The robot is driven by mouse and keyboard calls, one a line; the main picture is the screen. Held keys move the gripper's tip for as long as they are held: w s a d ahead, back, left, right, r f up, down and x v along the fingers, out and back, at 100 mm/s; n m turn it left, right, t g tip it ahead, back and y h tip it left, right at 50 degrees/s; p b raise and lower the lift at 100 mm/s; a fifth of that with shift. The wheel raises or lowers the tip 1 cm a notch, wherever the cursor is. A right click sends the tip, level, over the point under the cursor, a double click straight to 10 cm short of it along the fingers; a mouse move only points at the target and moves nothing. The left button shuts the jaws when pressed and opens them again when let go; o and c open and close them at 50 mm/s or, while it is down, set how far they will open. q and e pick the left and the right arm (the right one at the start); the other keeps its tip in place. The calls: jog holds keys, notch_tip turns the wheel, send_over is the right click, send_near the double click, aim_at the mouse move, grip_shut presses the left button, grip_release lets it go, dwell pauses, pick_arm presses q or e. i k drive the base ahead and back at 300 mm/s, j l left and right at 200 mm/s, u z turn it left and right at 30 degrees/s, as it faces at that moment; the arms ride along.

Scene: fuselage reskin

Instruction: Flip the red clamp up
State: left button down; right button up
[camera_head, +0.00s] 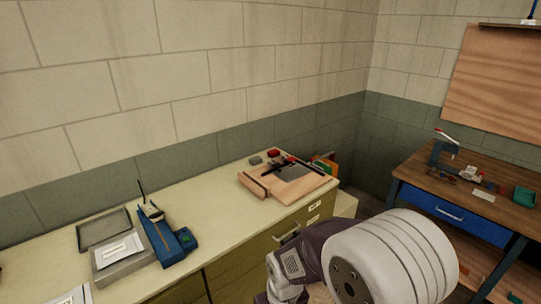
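A small red part (273,154) shows at the back left of a wooden fixture (318,186) on the long counter. It is too small to tell whether it is the red clamp, or whether it is up or down. A dark grey plate (295,172) lies on the fixture, with thin dark parts at its back edge. Another red-tipped lever (445,136) rises from a blue tool on the right-hand bench. A purple-grey and white link of my arm fills the bottom right. Neither gripper is in view.
The pale counter (232,210) is clear between the fixture and a blue device (170,241). Grey trays (122,256) lie left of that device. A wooden bench (492,170) with a blue drawer (447,214) stands at right. Block walls close off the back.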

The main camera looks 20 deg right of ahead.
aim_at(292, 160)
jog(key=i+l, duration=0.2)
jog(key=l, duration=0.15)
jog(key=i+l+u, duration=0.1)
jog(key=l, duration=0.25)
jog(key=i+l, duration=0.3)
jog(key=i+l+u, duration=0.1)
jog(key=l, duration=0.3)
jog(key=i+l, duration=0.25)
jog(key=i+l+u, duration=0.1)
jog(key=l, duration=0.35)
jog(key=i+l, duration=0.2)
jog(key=l, duration=0.2)
jog(key=i+u, duration=0.05)
